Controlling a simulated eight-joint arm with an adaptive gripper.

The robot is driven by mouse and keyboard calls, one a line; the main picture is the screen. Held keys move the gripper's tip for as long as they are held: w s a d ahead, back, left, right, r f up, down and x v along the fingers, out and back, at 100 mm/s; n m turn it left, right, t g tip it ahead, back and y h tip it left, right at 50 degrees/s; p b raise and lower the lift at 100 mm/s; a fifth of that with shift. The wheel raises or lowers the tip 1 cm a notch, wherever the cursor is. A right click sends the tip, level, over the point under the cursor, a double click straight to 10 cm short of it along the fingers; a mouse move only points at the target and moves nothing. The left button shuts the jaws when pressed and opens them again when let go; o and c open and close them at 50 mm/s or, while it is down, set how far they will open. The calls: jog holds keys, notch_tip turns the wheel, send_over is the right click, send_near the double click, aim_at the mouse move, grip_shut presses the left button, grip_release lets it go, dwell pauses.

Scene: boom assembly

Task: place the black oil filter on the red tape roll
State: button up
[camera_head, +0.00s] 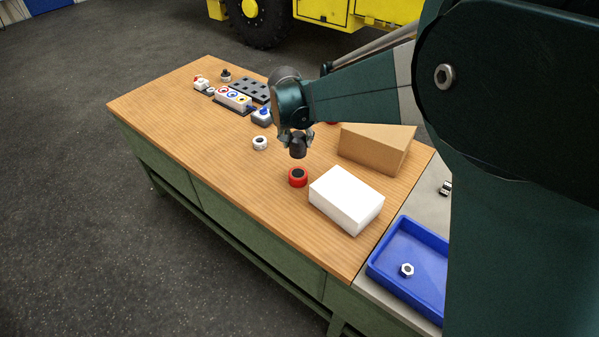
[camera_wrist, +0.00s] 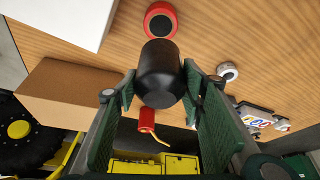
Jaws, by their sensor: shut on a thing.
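My gripper (camera_head: 296,137) is shut on the black oil filter (camera_head: 298,150) and holds it above the wooden table. In the wrist view the filter (camera_wrist: 160,75) sits between the two green finger pads of my gripper (camera_wrist: 160,95). The red tape roll (camera_head: 298,177) lies flat on the table, a little nearer the front edge than the held filter, with a dark centre. In the wrist view the tape roll (camera_wrist: 160,20) shows just beyond the filter's end. The filter appears apart from the roll.
A white box (camera_head: 346,198) stands close to the right of the roll, with a cardboard box (camera_head: 376,147) behind it. A white ring (camera_head: 260,143) lies to the left. A blue tray (camera_head: 425,272) holds a nut (camera_head: 407,270). A red object (camera_wrist: 146,120) shows below the filter.

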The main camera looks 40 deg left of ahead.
aim_at(295, 150)
jog(key=shift+f+b, duration=0.35)
jog(key=shift+f, duration=2.75)
jog(key=shift+f, duration=1.9)
jog(key=shift+f+b, duration=0.15)
jog(key=shift+b, duration=0.2)
jog(key=o, duration=1)
jog(key=shift+p+v, duration=0.7)
jog(key=shift+v, duration=5.5)
